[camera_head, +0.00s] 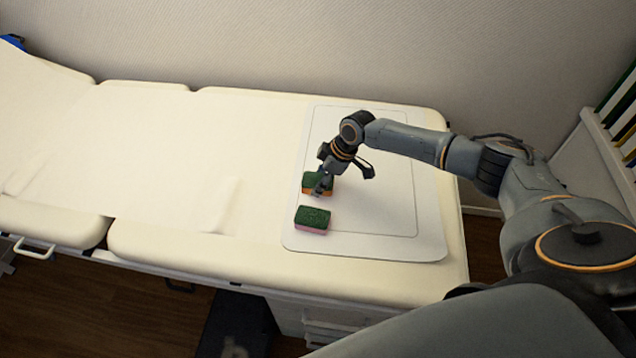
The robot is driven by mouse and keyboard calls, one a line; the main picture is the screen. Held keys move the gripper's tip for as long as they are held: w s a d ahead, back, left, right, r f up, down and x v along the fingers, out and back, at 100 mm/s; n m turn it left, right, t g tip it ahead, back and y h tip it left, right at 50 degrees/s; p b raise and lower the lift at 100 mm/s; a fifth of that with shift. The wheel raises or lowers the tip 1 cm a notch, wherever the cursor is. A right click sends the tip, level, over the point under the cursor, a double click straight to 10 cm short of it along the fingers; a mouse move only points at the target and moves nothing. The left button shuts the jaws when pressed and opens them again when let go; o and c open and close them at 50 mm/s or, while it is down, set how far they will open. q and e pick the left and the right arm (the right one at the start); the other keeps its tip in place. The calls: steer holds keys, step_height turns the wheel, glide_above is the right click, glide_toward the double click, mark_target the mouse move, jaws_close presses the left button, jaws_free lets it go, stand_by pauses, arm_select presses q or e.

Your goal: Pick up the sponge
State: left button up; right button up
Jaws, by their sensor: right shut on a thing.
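Two sponges are on a white tray (385,244) at the right end of a padded table. Whether this sponge is lifted off the tray cannot be told. The nearer sponge (312,220) has a green top and a pink lower part; it lies flat on the tray just in front of the gripper. My left gripper is not in view.
A white unit with coloured items (622,120) stands at the far right. Drawers (335,325) are below the table's front edge.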

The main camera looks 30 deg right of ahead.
mark_target(315, 179)
steer(key=shift+r, duration=0.45)
step_height(315, 179, up, 2)
steer(key=shift+r, duration=0.2)
steer(key=s+a+r, duration=0.2)
steer(key=s+r, duration=0.7)
steer(key=s, duration=0.4)
steer(key=shift+s+a+r, duration=0.25)
steer(key=shift+s+r, duration=0.1)
steer(key=shift+s, duration=0.05)
steer(key=shift+c, duration=0.4)
